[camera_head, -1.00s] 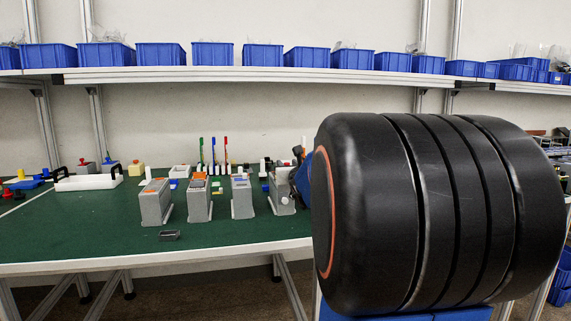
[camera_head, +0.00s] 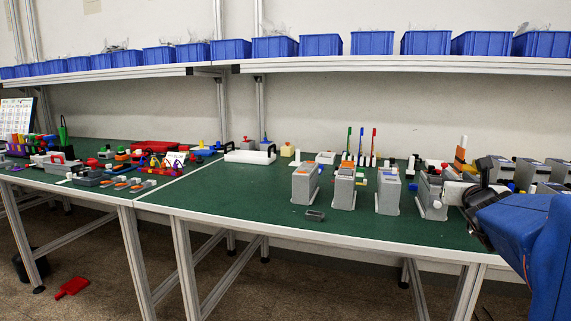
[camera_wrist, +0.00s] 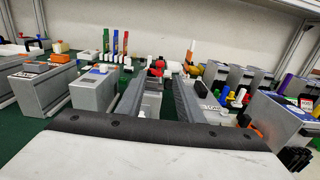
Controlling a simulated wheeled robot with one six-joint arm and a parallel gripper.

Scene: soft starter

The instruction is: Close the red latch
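My gripper (camera_wrist: 158,84) points forward over the bench in the wrist view, its two grey fingers apart with a gap between them. I see nothing held in the gap. A small red piece (camera_wrist: 156,72) shows beyond and between the fingertips; I cannot tell whether it is the red latch. In the head view my gripper (camera_head: 456,190) is at the right, beside the rightmost grey box unit (camera_head: 430,197) of the front row. It partly hides that unit, and no red latch can be made out there.
More grey box units (camera_head: 387,192) stand in a row left of my gripper, with others (camera_head: 497,170) behind right. A small dark block (camera_head: 315,215) lies near the front edge. The green bench (camera_head: 240,195) is clear at front left. Blue bins (camera_head: 372,43) line the shelf.

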